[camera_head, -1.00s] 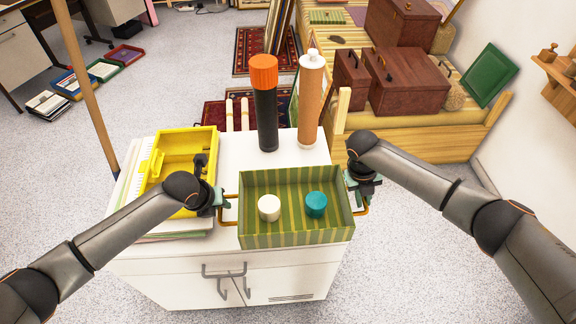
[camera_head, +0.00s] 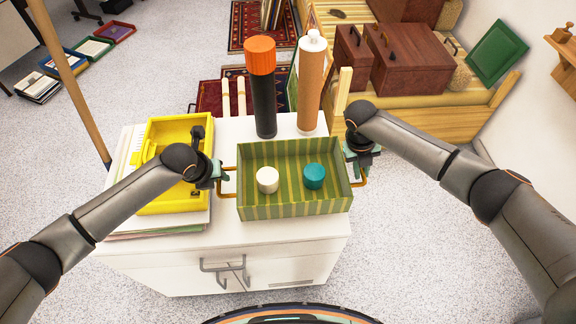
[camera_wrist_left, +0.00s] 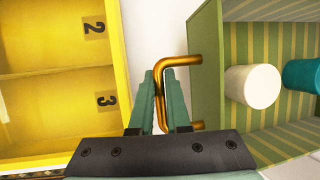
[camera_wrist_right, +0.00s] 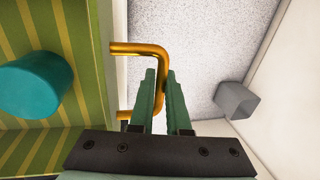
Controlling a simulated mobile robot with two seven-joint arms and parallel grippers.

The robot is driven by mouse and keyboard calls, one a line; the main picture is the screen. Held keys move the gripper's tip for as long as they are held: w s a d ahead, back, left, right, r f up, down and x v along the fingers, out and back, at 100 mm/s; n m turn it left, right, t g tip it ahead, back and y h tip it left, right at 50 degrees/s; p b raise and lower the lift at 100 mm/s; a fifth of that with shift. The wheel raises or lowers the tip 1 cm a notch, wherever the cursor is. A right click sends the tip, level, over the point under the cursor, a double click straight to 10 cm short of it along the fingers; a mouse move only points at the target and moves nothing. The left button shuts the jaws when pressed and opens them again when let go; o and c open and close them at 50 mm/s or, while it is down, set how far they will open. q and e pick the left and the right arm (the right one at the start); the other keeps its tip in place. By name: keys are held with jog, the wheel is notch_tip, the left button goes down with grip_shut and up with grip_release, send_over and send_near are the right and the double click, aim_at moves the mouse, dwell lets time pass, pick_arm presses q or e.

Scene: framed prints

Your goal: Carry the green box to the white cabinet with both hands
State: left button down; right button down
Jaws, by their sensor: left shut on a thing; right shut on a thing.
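The green striped box (camera_head: 295,206) is over the white cabinet's (camera_head: 185,257) top, near its front edge; I cannot tell whether it touches. A white cylinder (camera_head: 267,180) and a teal cylinder (camera_head: 314,176) stand in it. My left gripper (camera_head: 219,173) is shut on the brass handle (camera_wrist_left: 182,62) at the box's left end, seen also in the left wrist view (camera_wrist_left: 158,75). My right gripper (camera_head: 367,160) is shut on the brass handle (camera_wrist_right: 150,50) at the right end, seen also in the right wrist view (camera_wrist_right: 160,75).
A yellow tray (camera_head: 165,204) lies on papers (camera_head: 150,225) left of the box. A black tube with orange cap (camera_head: 261,85) and a brown bottle (camera_head: 310,85) stand behind it. A wooden bench with dark red cases (camera_head: 408,57) is at back right.

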aim_at(226, 189)
pick_arm(q)
jog(key=shift+w+a+f, duration=0.1)
jog(key=shift+a, duration=0.15)
pick_arm(e)
jog(key=shift+d+f, duration=0.1)
jog(key=shift+d, duration=0.15)
